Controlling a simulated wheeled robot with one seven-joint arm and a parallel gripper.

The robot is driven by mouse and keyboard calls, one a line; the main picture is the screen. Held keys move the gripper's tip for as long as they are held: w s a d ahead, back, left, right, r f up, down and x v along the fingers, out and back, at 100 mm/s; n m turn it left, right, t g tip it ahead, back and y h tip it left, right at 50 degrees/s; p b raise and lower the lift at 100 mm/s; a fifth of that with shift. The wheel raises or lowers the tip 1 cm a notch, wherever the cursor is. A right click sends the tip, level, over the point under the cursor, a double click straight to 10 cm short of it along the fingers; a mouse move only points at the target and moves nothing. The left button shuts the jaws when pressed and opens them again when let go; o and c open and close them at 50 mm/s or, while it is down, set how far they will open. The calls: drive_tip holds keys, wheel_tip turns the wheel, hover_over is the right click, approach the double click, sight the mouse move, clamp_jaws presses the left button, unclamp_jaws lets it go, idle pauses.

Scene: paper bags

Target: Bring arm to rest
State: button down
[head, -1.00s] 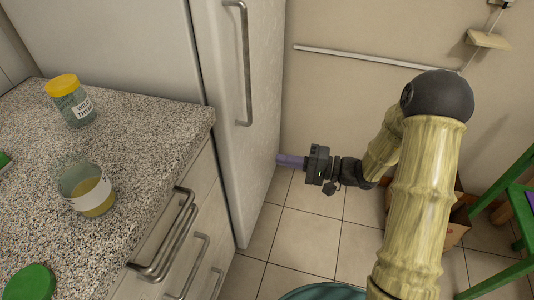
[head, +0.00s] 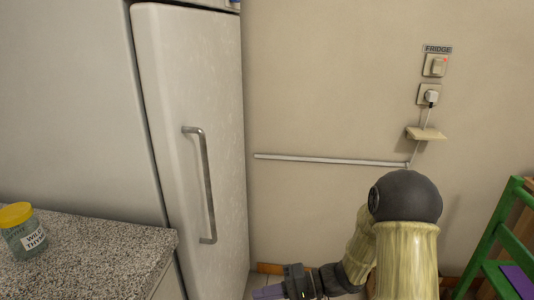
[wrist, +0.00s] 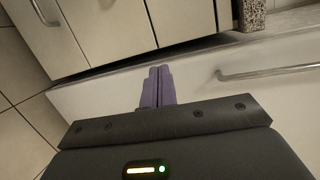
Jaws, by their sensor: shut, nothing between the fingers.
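My gripper (head: 268,293) shows at the bottom of the head view, cut off by the frame edge, at the end of my folded arm. In the wrist view my gripper (wrist: 158,72) has its two purple fingers side by side and touching, with nothing between them. Past the fingers in the wrist view are the white fridge door with its handle (wrist: 268,71) and the drawer fronts (wrist: 105,35). In the head view the gripper is low in front of the fridge (head: 200,130), on its right side.
A granite counter (head: 110,250) stands at the left with a yellow-lidded jar (head: 24,232). A metal rail (head: 330,160), a small wall shelf (head: 427,134) and a plugged socket (head: 430,95) are on the wall. A green chair or ladder (head: 495,235) stands at the right.

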drive_tip(key=s+d+f+g+h, duration=0.1)
drive_tip(key=s+g+h, duration=0.25)
drive_tip(key=s, duration=0.25)
drive_tip(key=s+d+t+h, duration=0.3)
drive_tip(key=d+t+h, duration=0.3)
drive_tip(key=d+h, duration=0.7)
wheel_tip(320, 180, up, 35)
drive_tip(key=d+t+p, duration=0.1)
drive_tip(key=p, duration=3.1)
drive_tip(key=shift+w+d+f+n+y+p, duration=0.15)
drive_tip(key=shift+w+d+n+y+p, duration=0.15)
drive_tip(key=shift+w+y, duration=0.15)
